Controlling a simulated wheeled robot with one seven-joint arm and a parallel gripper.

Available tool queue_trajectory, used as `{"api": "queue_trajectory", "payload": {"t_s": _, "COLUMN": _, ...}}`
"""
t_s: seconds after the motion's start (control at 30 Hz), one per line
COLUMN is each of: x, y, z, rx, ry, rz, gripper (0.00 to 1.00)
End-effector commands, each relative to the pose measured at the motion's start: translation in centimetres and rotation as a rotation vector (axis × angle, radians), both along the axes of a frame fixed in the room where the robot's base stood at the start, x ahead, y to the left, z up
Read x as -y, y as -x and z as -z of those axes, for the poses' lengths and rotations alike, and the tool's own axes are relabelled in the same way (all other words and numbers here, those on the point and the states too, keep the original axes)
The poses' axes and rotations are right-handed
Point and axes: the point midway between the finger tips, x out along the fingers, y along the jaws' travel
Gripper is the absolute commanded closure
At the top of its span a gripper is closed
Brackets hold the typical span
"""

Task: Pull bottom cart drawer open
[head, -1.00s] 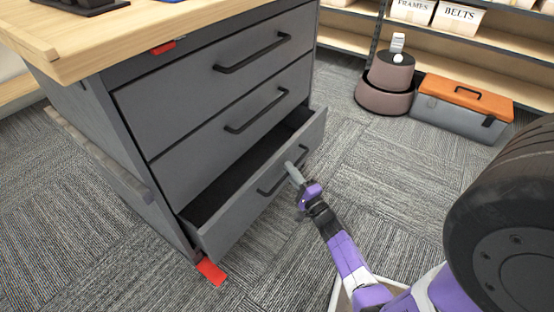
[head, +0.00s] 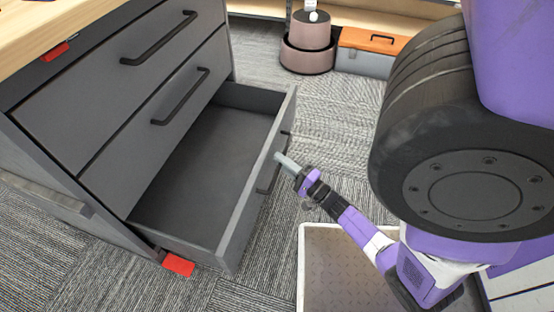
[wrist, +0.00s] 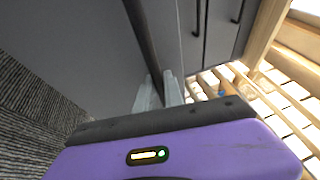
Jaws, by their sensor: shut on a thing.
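The bottom drawer (head: 232,232) of the grey cart (head: 62,132) stands well open, and its empty interior shows in the head view. Its black bar handle (head: 268,178) is on the drawer front. My gripper (head: 281,158) is at this handle, its grey fingers reaching the drawer front from the right. In the wrist view my gripper (wrist: 160,92) has its two fingers shut around the dark handle bar (wrist: 143,40), beside the grey drawer front (wrist: 70,45). The exact contact is partly hidden by the fingers. The two upper drawers are closed.
A red piece (head: 178,264) sits on the floor by the cart's lower corner. An orange-topped toolbox (head: 370,45) and a round brownish object (head: 308,45) stand by the back shelves. Carpet is clear between them and the drawer.

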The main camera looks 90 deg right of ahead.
Motion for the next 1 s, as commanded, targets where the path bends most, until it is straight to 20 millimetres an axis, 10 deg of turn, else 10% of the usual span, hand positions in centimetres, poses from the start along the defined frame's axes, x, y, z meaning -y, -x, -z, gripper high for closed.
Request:
{"api": "queue_trajectory", "payload": {"t_s": 0.2, "x": -0.1, "y": -0.1, "z": 0.0, "rx": 0.000, "ry": -0.001, "rz": -0.001, "gripper": 1.00}}
{"api": "queue_trajectory", "payload": {"t_s": 0.33, "x": 0.0, "y": -0.1, "z": 0.0, "rx": -0.001, "ry": 0.000, "rz": -0.001, "gripper": 0.66}}
{"api": "queue_trajectory", "payload": {"t_s": 1.0, "x": -2.9, "y": 3.9, "z": 0.9, "rx": -0.004, "ry": -0.004, "rz": -0.002, "gripper": 0.66}}
